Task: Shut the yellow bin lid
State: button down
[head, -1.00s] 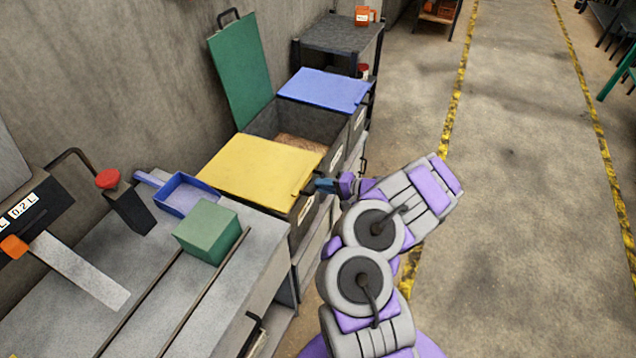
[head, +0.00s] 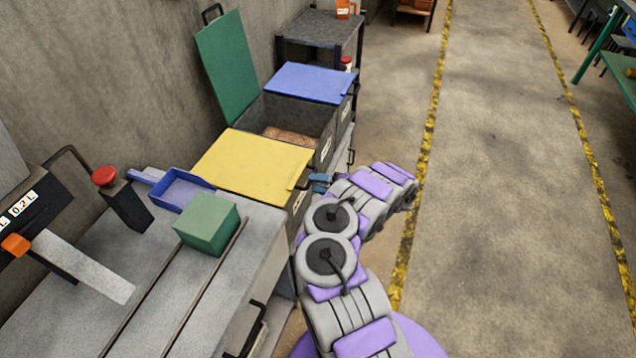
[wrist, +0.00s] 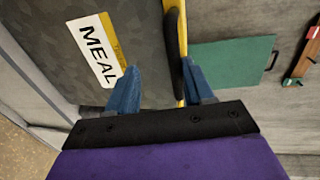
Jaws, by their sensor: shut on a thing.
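The yellow lid (head: 252,165) lies down flat over its dark grey bin (head: 299,214) in the head view. My gripper (head: 319,183) is at the lid's front right edge, partly behind my own arm. In the wrist view my gripper (wrist: 162,67) has its blue fingers around the lid's front edge, with the yellow rim (wrist: 182,30) and a black handle (wrist: 172,45) between them. The bin's front, with a white MEAL label (wrist: 97,50), is on the left there. Any small gap under the lid cannot be made out.
Behind it stands an open bin with grain and a raised green lid (head: 228,68), then a bin with a blue lid (head: 310,82). A green block (head: 208,223) and blue scoop (head: 180,190) are on the near counter. The aisle on the right is clear.

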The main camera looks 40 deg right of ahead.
jog(key=c, duration=1.8)
grip_release()
jog(key=shift+s+a+f, duration=0.15)
jog(key=shift+f, duration=0.3)
jog(key=shift+s+a+f, duration=0.15)
jog(key=shift+f, duration=0.3)
jog(key=o, duration=1)
jog(key=shift+w+f, duration=0.1)
jog(key=shift+o, duration=0.4)
jog(key=shift+w, duration=0.15)
jog(key=shift+r, duration=0.25)
jog(key=c, duration=0.3)
jog(key=shift+d, duration=0.1)
jog(key=p+v, duration=0.1)
jog(key=v, duration=0.4)
jog(key=p+v, duration=0.1)
jog(key=v, duration=0.5)
jog(key=p+v, duration=0.1)
jog(key=v, duration=0.4)
jog(key=shift+d+r, duration=0.25)
jog(key=shift+r, duration=0.15)
jog(key=shift+c, duration=0.5)
jog(key=shift+s+d, duration=0.3)
jog(key=shift+s, duration=0.05)
